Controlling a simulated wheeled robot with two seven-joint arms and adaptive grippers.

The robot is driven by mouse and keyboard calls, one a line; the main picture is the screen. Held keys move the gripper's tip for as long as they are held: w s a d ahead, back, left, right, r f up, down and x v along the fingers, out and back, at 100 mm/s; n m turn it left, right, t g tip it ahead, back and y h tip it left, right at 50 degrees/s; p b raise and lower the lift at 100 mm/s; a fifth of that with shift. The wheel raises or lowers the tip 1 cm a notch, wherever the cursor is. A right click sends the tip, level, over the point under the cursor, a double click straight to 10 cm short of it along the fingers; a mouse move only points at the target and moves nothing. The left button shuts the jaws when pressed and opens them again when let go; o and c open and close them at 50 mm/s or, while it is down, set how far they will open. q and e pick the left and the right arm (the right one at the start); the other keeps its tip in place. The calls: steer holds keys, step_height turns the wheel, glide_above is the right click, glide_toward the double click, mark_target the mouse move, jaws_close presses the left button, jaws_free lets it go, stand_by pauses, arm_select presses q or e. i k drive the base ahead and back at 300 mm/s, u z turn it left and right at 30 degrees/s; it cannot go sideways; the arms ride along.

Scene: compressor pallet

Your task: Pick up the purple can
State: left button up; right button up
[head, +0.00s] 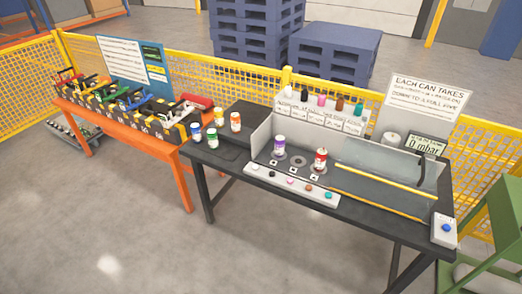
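The purple can (279,145) is a small white can with a purple band. It stands upright at the left end of a row of round spots on the dark workbench (236,158), beside a grey upright panel. A red can (321,159) stands to its right, with an empty round spot (298,161) between them. Neither of my grippers shows in the head view.
A blue can (195,132), green can (212,138) and orange can (235,121) stand at the bench's left end. A button strip (291,186) lies in front of the purple can. A shelf of coloured bottles (321,112) stands behind. Open floor lies in front.

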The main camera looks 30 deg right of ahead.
mark_target(279, 139)
steer(key=u, duration=0.25)
steer(key=i, duration=1.8)
steer(key=z, duration=0.6)
